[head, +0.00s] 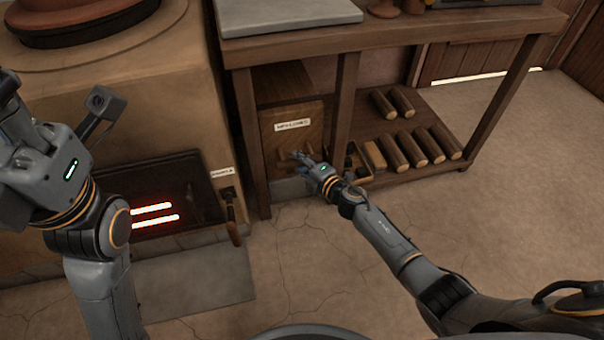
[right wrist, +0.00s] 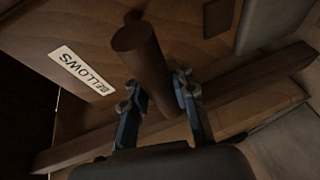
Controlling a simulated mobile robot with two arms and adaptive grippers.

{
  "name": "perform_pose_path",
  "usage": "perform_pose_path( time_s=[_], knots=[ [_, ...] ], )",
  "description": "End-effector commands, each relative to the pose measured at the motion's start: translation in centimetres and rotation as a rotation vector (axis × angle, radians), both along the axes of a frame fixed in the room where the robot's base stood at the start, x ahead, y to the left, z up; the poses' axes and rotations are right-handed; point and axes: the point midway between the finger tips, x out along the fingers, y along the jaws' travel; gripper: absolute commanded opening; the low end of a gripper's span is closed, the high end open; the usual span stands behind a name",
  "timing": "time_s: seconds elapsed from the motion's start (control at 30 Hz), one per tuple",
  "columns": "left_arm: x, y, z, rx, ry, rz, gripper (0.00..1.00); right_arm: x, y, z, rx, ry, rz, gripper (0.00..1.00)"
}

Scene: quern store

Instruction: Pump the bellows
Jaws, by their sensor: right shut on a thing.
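The bellows is a wooden box (head: 283,112) with a white label reading BELLOWS, under the workbench beside the stove. In the right wrist view its wooden face (right wrist: 185,25) and label show close up. A round wooden handle (right wrist: 143,52) sticks out from that face. My right gripper (head: 299,158) is at the front of the box, shut on the handle, with one finger on each side of it in the right wrist view (right wrist: 158,97). My left gripper (head: 10,95) is raised at the left edge in front of the stove, its fingertips unclear.
A clay stove (head: 120,85) with a glowing, barred opening stands at left, a dark lever (head: 232,217) at its side. A bench leg (head: 343,105) stands just right of the bellows. Several short logs (head: 425,146) lie on the low shelf. Floor at right is clear.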

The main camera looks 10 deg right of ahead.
Motion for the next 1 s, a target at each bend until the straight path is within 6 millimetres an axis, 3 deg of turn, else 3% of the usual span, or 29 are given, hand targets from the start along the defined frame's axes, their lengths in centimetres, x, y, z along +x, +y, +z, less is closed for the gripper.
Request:
perform_pose_path(
  time_s=[0.3,0.33,0.43,0.77,1.0],
  knots=[
    [-0.2,0.1,0.2,-0.006,-0.007,-0.001,0.39,0.2,-0.3,0.0,-0.002,0.0,-0.005,0.0],
    [-0.2,0.1,0.2,-0.006,-0.007,-0.001,0.39,0.2,-0.3,0.0,-0.002,0.0,-0.005,0.29],
    [-0.2,0.1,0.1,-0.007,-0.005,-0.002,0.39,0.1,-0.2,0.0,-0.002,0.0,-0.004,0.48],
    [-0.3,0.2,0.1,-0.011,-0.008,-0.003,0.39,0.0,-0.2,0.0,-0.001,0.0,-0.001,0.48],
    [-0.3,0.1,0.1,-0.008,-0.007,-0.003,0.39,-2.3,-1.2,0.4,-0.006,0.0,0.002,0.48]
  ],
)
